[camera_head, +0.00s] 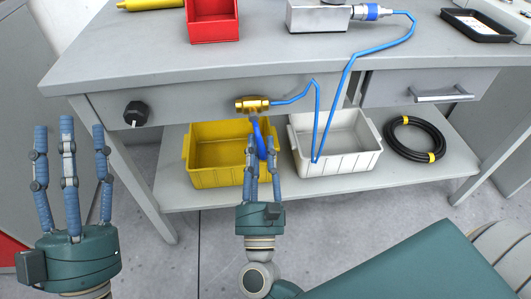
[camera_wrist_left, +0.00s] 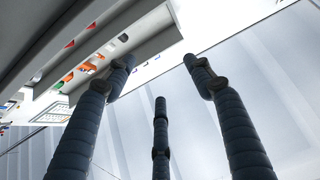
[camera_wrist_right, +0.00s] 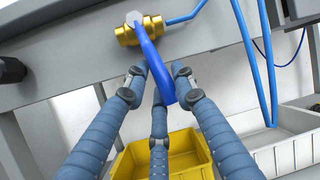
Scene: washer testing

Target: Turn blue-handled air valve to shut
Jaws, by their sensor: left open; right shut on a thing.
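The brass air valve (camera_head: 252,104) is mounted on the front apron of the workbench. Its blue handle (camera_head: 257,130) hangs down from it, roughly across the pipe's line. In the right wrist view the handle (camera_wrist_right: 153,62) runs from the brass body (camera_wrist_right: 127,36) down between my fingers, tilted slightly. My right gripper (camera_head: 262,147) is shut on the handle's lower part, with fingers on both sides. My left gripper (camera_head: 69,130) is open and empty, fingers pointing up, left of the bench and well away from the valve.
A blue hose (camera_head: 316,110) runs from the valve up to a metal box (camera_head: 316,17) on the bench top (camera_head: 130,68). A black knob (camera_head: 136,114) is left of the valve. A yellow bin (camera_head: 215,178), white bin (camera_head: 340,167) and black cable coil (camera_head: 415,139) stand on the lower shelf.

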